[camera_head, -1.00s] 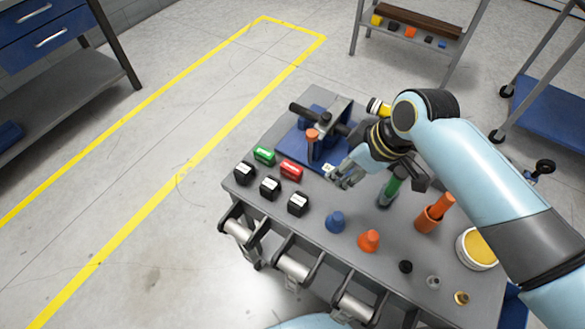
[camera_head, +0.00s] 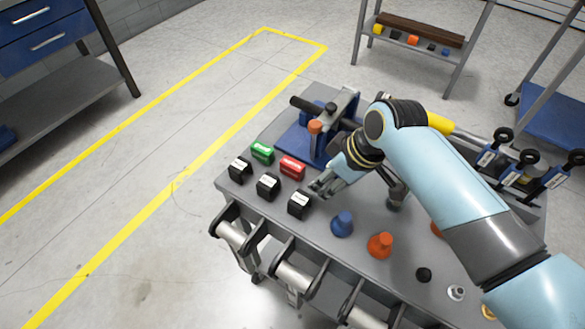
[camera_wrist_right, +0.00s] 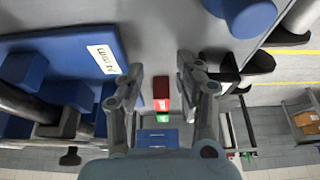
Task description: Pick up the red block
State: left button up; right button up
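The red block (camera_head: 292,167) lies on the grey table top beside a green block (camera_head: 263,153), just in front of the blue clamp fixture. My right gripper (camera_head: 318,190) hangs over the table, to the right of and nearer than the red block, apart from it. In the right wrist view my right gripper (camera_wrist_right: 160,84) is open, with the red block (camera_wrist_right: 161,94) showing between its fingers and the green block (camera_wrist_right: 163,117) beyond. Nothing is held. My left gripper is not in view.
Several black blocks (camera_head: 268,186) stand along the table's near-left edge. The blue fixture (camera_head: 293,137) with its clamp stands behind the red block. A blue cone-like part (camera_head: 342,224) and an orange one (camera_head: 380,246) stand to the right.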

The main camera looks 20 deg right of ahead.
aim_at(293, 163)
jog(key=w+a, duration=0.1)
jog(key=w, duration=0.1)
jog(key=w+a, duration=0.2)
jog(key=w+a+f, duration=0.1)
jog(key=w+a, duration=0.1)
jog(key=shift+w+a, duration=0.1)
jog(key=shift+w, duration=0.2)
jog(key=shift+f, duration=0.1)
jog(key=c, duration=0.7)
